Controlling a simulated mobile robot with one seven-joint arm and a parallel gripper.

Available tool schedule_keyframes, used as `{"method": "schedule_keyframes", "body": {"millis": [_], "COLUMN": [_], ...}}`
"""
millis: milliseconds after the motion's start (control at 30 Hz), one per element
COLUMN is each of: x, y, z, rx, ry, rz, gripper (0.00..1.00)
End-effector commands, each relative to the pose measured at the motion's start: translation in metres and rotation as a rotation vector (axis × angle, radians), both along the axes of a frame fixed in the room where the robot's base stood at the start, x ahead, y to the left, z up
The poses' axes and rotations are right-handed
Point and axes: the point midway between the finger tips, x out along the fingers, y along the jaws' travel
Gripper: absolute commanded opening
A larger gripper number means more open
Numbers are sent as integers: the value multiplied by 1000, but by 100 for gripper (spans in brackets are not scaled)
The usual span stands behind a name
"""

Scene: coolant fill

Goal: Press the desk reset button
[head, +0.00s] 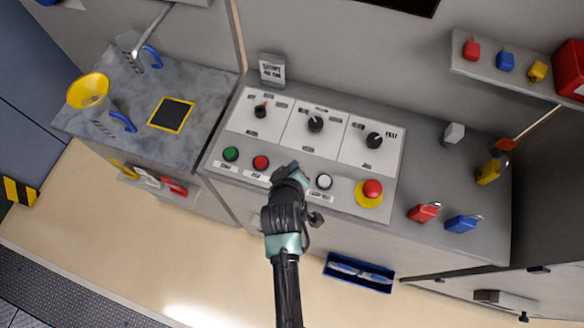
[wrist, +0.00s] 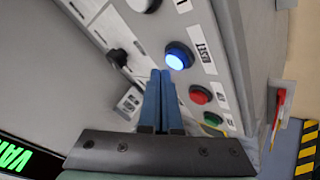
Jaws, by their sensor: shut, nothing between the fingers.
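The desk reset button (wrist: 178,56) is a round, blue-lit button in a dark ring, with a RESET label beside it in the wrist view. In the head view my arm hides it, between the red and white buttons. My gripper (wrist: 160,73) is shut and empty, its two blue fingers side by side. The fingertips appear just beside the reset button in the wrist view; I cannot tell how high they are above the panel. In the head view my gripper (head: 289,170) is over the front row of the sloped desk panel (head: 333,176).
Close by are a green button (head: 231,154), a red button (head: 261,162), a white button (head: 324,181) and a red emergency stop (head: 372,189) on yellow. Dark knobs (head: 316,123) stand behind. Padlocks (head: 424,212) lie to the right, a yellow funnel (head: 88,91) to the left.

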Motion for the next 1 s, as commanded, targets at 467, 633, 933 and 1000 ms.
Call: {"method": "schedule_keyframes", "body": {"millis": [467,633,933,1000], "x": [0,0,0,0], "y": [0,0,0,0], "z": [-1,-6,-8,-8], "rx": [0,0,0,0], "ry": [0,0,-1,0], "rz": [0,0,1,0], "gripper": [0,0,0,0]}}
